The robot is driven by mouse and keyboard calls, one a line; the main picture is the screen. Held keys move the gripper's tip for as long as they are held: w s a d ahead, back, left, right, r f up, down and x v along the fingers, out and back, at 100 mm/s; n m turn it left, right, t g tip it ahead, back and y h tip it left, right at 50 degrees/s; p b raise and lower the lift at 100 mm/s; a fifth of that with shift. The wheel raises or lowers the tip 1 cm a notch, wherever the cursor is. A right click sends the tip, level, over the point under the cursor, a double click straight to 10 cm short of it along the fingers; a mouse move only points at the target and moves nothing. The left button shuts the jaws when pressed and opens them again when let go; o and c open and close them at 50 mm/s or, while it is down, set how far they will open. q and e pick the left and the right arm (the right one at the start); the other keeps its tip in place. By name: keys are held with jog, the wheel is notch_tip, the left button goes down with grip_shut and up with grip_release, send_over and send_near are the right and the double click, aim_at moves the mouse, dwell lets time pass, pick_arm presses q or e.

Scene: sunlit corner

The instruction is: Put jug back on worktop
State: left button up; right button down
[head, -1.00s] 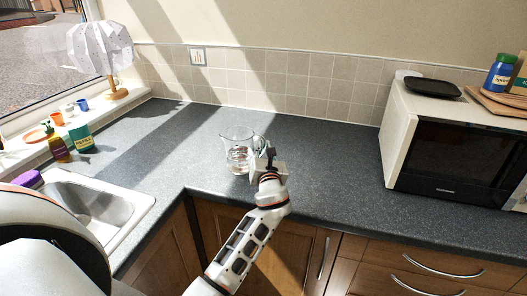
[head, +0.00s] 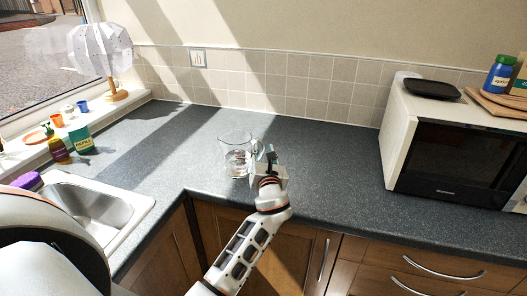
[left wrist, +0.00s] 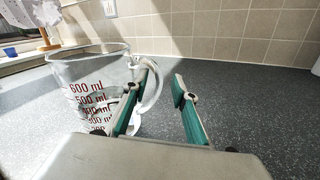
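The clear glass jug (head: 236,160) stands upright on the dark grey worktop (head: 325,165), near its front edge by the inner corner. Its handle points right, towards my left gripper (head: 266,154). In the left wrist view the jug (left wrist: 88,88) shows red millilitre marks. There the two teal-padded fingers of my left gripper (left wrist: 164,74) stand well apart. The left finger overlaps the jug's handle in the picture, and the handle's curve shows in the gap. The handle does not fill the gap. My right gripper is in neither view.
A microwave (head: 455,165) with a black tray (head: 432,89) on top stands at the right. A sink (head: 95,207) is at the left, with a bottle (head: 58,150) and a green box (head: 81,140) behind it. The worktop between jug and microwave is clear.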

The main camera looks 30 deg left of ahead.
pick_arm(q)
jog(key=v, duration=1.1)
jog(key=shift+s+d, duration=0.15)
jog(key=shift+s, duration=0.15)
jog(key=shift+f, duration=0.1)
